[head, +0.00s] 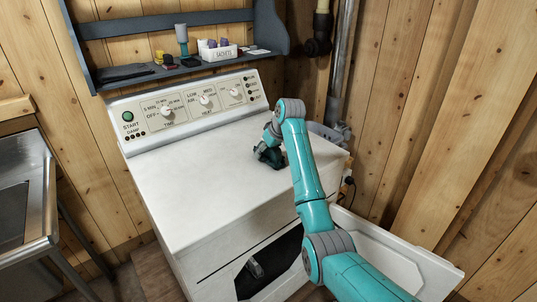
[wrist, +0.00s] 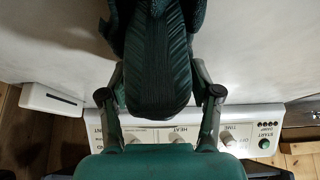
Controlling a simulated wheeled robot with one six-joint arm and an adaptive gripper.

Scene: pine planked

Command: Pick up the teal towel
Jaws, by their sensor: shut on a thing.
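The teal towel (wrist: 155,60) shows in the wrist view as a dark teal, ribbed, bunched cloth between the two fingers of my gripper (wrist: 158,75). The fingers are shut on it, and it stretches past them to the top edge of the picture. In the head view my gripper (head: 268,154) is over the back right part of the white dryer top (head: 200,175). There the towel and the dark gripper blend together, and I cannot tell whether the towel touches the top.
The dryer's control panel (head: 190,109) rises along the back. Above it a blue-grey shelf (head: 125,82) holds a bottle (head: 182,40) and a sachets box (head: 218,53). The dryer door (head: 390,255) hangs open in front. A metal sink unit (head: 25,190) stands left. The dryer top's left half is clear.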

